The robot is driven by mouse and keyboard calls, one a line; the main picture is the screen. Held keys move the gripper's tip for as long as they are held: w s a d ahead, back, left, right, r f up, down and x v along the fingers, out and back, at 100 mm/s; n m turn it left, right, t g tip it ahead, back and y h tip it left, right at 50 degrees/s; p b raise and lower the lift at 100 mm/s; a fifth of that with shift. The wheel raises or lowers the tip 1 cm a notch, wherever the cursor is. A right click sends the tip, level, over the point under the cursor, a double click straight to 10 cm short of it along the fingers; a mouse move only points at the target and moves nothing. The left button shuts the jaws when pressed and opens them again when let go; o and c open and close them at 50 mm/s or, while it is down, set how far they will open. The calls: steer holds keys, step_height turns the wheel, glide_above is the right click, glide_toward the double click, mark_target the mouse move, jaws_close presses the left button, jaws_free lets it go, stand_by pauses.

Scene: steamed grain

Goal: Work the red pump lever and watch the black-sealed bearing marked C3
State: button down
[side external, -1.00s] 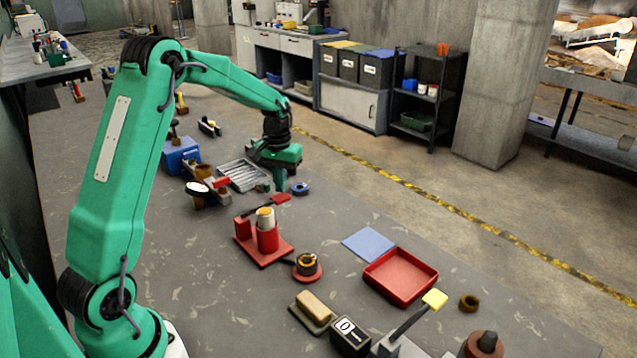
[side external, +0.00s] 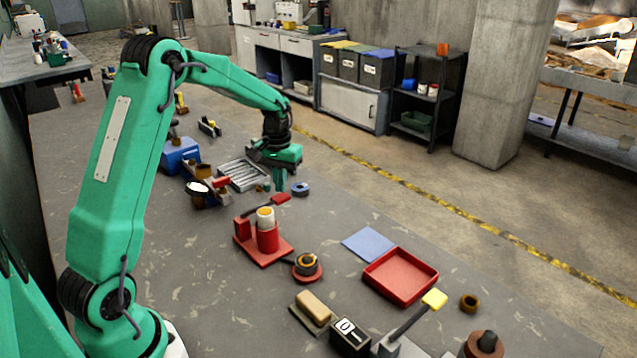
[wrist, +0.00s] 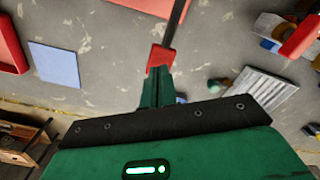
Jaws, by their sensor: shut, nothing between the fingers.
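The red pump (side external: 267,238) stands on a red base on the bench, with a pale yellow-topped cylinder. Its dark lever ends in a red grip (side external: 281,199) at the upper right. My gripper (side external: 280,187) is shut and empty, pointing down just behind that grip. In the wrist view the red lever grip (wrist: 161,56) lies at the tips of my shut fingers (wrist: 158,74); whether they touch I cannot tell. A ring-shaped part with a dark centre (side external: 306,262) sits on a red round stand in front of the pump. No C3 mark can be read.
A blue ring (side external: 300,189) lies right of my gripper, and a ribbed metal tray (side external: 243,175) to its left. A blue sheet (side external: 369,245), red tray (side external: 400,277), yellow-tipped lever (side external: 434,299) and black counter box (side external: 350,338) stand to the right. Bare bench lies between.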

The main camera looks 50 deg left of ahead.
mark_target(281, 196)
steer(key=shift+f, duration=0.2)
steer(key=shift+f, duration=2.1)
steer(key=shift+r, duration=3.8)
step_height(281, 196, up, 4)
steer(key=shift+f, duration=0.2)
steer(key=shift+f, duration=0.1)
